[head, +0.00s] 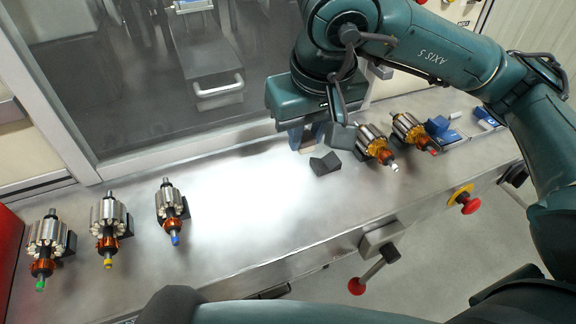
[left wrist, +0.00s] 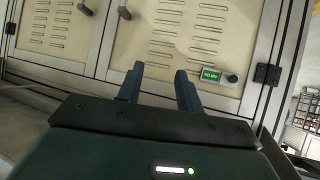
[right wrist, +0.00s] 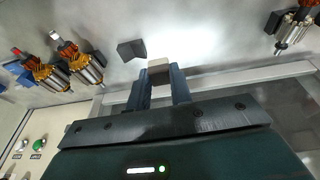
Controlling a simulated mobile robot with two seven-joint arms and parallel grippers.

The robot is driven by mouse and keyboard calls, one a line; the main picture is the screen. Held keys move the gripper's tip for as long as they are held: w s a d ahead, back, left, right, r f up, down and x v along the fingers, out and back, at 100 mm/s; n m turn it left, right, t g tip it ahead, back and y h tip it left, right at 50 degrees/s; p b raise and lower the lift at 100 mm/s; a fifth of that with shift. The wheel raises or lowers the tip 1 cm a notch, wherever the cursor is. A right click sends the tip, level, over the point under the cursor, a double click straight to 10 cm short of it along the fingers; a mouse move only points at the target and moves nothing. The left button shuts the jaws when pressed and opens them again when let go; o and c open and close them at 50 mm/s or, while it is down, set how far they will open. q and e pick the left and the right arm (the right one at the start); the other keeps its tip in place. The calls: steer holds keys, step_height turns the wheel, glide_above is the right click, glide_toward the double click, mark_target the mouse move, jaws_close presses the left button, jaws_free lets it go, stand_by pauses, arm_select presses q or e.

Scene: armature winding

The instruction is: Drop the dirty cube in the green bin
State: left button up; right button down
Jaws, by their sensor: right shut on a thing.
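My right gripper (head: 306,140) points down over the steel bench, beside an empty dark V-block. In the right wrist view my right gripper (right wrist: 160,82) is shut on a small tan-brown cube (right wrist: 158,64), held between the fingertips. In the head view the cube is mostly hidden by the fingers. My left gripper (left wrist: 156,80) is open and empty in the left wrist view, facing a cabinet with slotted panels. It does not show in the head view. No green bin shows in any view.
The dark V-block (head: 325,163) stands close to the right gripper. Armatures with white (head: 374,146) and red (head: 411,131) tips lie to its right, near blue parts (head: 440,130). Three armatures (head: 108,222) rest at the left. The bench middle (head: 250,200) is clear.

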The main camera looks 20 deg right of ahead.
glide_above(302, 184)
steer(key=s, duration=0.1)
step_height(302, 184, down, 4)
steer(key=shift+f, duration=2.3)
steer(key=c, duration=1.7)
jaws_free()
steer(key=shift+f, duration=0.1)
steer(key=shift+o, duration=0.8)
